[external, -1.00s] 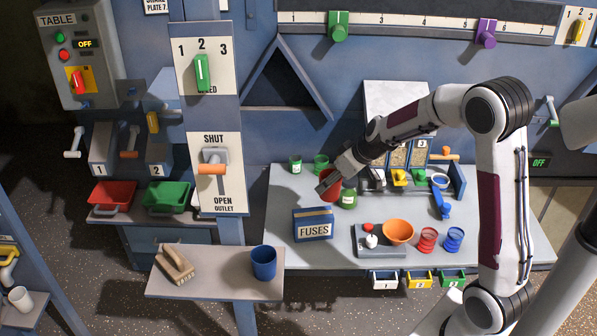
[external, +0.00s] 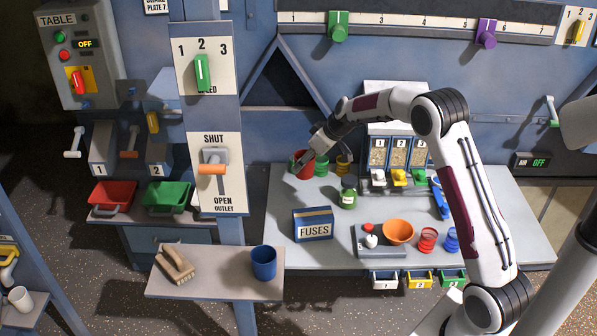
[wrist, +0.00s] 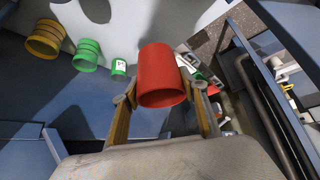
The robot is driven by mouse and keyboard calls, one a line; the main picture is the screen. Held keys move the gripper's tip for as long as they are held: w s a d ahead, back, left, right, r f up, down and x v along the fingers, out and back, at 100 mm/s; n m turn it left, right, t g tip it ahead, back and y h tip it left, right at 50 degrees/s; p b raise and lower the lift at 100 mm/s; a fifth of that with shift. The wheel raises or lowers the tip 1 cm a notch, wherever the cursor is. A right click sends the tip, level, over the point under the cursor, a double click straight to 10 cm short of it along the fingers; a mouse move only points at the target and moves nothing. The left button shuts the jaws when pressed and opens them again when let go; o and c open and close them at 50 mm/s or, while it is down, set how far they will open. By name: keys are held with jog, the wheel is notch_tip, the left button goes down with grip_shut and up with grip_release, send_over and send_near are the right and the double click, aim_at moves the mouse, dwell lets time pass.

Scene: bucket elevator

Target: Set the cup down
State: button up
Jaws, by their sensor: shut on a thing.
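The red cup (external: 301,170) is in my gripper (external: 311,155) over the back left of the grey worktable (external: 285,235). In the wrist view the red cup (wrist: 162,70) sits between the two fingers of my gripper (wrist: 160,92), which are shut on its sides. Its open end faces the wrist camera and it looks tilted in that view. I cannot tell whether its base touches the table. A green cup (external: 321,165) and a yellow cup (external: 343,164) stand in a row to its right. They also show in the wrist view, green (wrist: 87,55) and yellow (wrist: 45,39).
A small labelled green jar (wrist: 119,67) stands near the red cup in the wrist view. Another green jar (external: 348,197) and the FUSES box (external: 313,225) stand in front. Numbered bins (external: 400,152) are to the right.

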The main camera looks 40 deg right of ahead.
jog(key=shift+w+d+f, duration=0.3)
jog(key=shift+w+f, duration=0.05)
jog(key=shift+w, duration=0.25)
jog(key=shift+w+d+f, duration=0.3)
jog(key=shift+w+f, duration=0.05)
jog(key=shift+w, duration=0.25)
jog(key=shift+w+d+f, duration=0.3)
jog(key=shift+w+f, duration=0.05)
jog(key=shift+w, duration=0.25)
jog(key=shift+n, duration=0.3)
jog(key=shift+f, duration=3.1)
jog(key=shift+f, duration=1.9)
jog(key=shift+f, duration=0.1)
jog(key=o, duration=1.1)
jog(key=shift+c, duration=0.2)
